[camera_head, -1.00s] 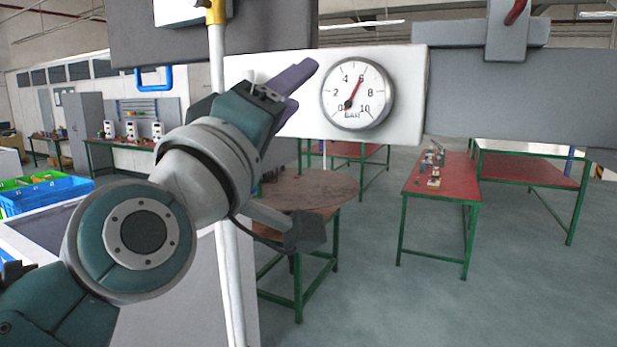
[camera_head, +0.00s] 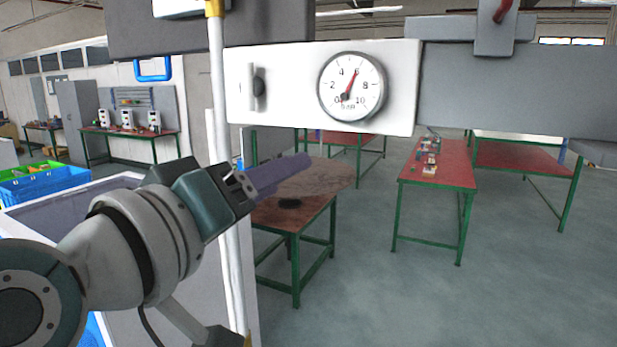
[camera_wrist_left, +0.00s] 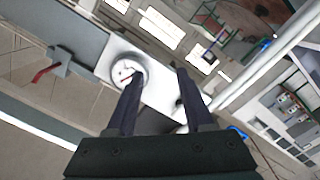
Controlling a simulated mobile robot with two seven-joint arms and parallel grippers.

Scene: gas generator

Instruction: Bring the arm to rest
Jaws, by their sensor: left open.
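My left gripper (camera_head: 285,172) comes in from the left in the head view, below the white panel (camera_head: 290,105). Its fingers point right and away, and it holds nothing. In the left wrist view the two dark fingers (camera_wrist_left: 162,95) stand apart with a clear gap. The panel carries a round pressure gauge (camera_head: 351,86) in bar and a small dark knob (camera_head: 257,87). The gauge also shows in the left wrist view (camera_wrist_left: 127,72), partly behind a finger. My right gripper is not in view.
A white vertical pipe (camera_head: 222,170) stands close behind my left wrist. A grey beam (camera_head: 560,90) with a red lever (camera_head: 502,11) runs right of the panel. Red-topped tables (camera_head: 440,170) and a blue crate (camera_head: 45,188) stand further back. Open floor lies lower right.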

